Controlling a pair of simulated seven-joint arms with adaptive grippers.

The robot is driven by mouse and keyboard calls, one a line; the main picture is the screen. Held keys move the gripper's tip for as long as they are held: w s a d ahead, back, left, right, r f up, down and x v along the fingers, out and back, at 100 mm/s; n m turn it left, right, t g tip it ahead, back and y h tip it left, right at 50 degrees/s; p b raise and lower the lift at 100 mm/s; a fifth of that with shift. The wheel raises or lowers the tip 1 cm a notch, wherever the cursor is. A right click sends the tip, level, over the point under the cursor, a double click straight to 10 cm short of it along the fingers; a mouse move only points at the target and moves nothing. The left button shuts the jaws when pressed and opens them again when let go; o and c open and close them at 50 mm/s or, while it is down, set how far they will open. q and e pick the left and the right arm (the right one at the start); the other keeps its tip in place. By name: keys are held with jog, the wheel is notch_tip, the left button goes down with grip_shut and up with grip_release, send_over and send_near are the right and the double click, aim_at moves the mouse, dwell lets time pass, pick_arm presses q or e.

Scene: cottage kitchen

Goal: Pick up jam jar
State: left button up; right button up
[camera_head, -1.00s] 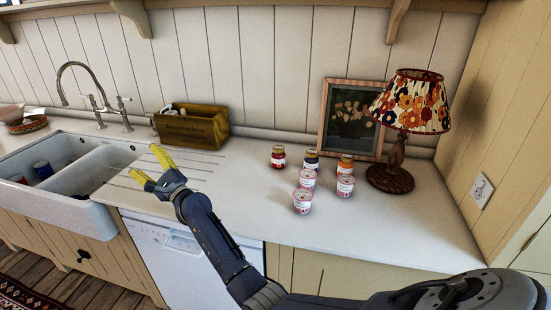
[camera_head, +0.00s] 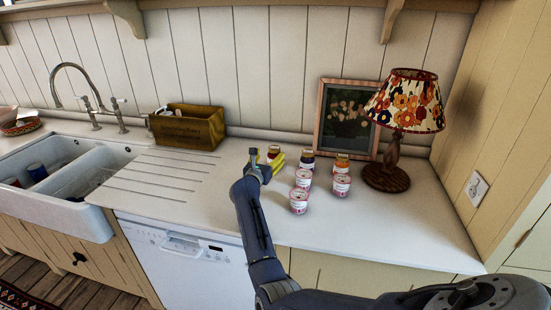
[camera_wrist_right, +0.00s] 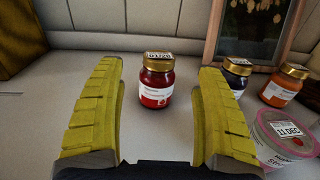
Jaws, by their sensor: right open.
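The red jam jar (camera_wrist_right: 157,82) stands upright on the counter with a gold lid, seen in the right wrist view between and just beyond my fingers. In the head view the same jar (camera_head: 273,152) is partly hidden by my gripper. A dark jar (camera_wrist_right: 234,78) and an orange jar (camera_wrist_right: 283,86), both gold-lidded, stand to its right. My right gripper (camera_head: 267,158) has yellow fingers; in the right wrist view the fingers are wide open, with nothing held. My left gripper is not in view.
Pink-and-white tubs (camera_head: 299,201) stand in front of the jars. A framed picture (camera_head: 347,120) leans on the wall beside a floral lamp (camera_head: 404,103). A wooden box (camera_head: 187,127) and a double sink (camera_head: 62,178) are to the left. The counter (camera_head: 180,195) left of the jars is clear.

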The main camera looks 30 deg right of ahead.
aim_at(272, 151)
jog(key=shift+x, duration=3.35)
jog(key=shift+r, duration=0.1)
grip_shut()
